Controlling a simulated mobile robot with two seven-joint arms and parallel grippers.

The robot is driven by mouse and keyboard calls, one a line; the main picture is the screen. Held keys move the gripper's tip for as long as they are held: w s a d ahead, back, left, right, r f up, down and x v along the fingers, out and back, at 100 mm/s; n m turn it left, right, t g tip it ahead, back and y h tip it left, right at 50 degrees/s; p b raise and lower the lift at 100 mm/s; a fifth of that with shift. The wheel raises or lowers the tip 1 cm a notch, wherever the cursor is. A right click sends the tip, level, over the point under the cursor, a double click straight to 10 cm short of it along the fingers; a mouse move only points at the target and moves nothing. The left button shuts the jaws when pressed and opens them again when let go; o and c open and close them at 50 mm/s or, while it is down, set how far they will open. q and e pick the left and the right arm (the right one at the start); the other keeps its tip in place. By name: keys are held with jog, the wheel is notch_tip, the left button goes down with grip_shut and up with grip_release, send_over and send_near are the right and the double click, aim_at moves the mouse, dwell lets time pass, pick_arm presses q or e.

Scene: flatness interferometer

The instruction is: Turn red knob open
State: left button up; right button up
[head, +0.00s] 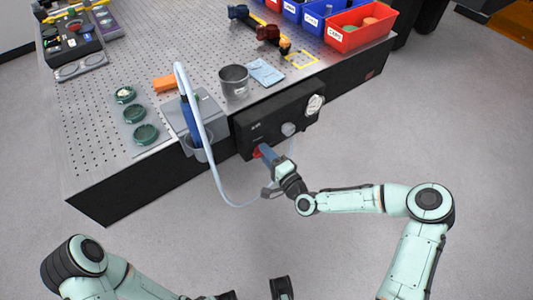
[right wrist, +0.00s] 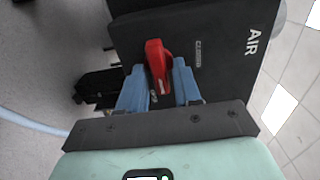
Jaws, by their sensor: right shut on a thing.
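The red knob (head: 257,153) is on the front of the black AIR panel (head: 250,139) at the bench's front edge. In the right wrist view the red knob (right wrist: 157,62) is an elongated handle, with its lower part between the two blue fingers. My right gripper (head: 265,154) is shut on it; it also shows in the right wrist view (right wrist: 158,88). Part of the knob is hidden by the fingers in the head view. Dark parts at the bottom edge of the head view seem to be my left gripper, cut off, so its jaw state is unclear.
A pale blue hose (head: 213,165) loops down from the bench beside my right gripper. A round gauge (head: 314,105) and a grey knob (head: 289,129) are on the panel. The floor in front is clear.

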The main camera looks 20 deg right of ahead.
dwell(0.5)
jog(key=o, duration=0.7)
jog(key=shift+o, duration=0.2)
jog(key=p+v, duration=0.1)
jog(key=v, duration=1.2)
jog(key=shift+s, duration=0.25)
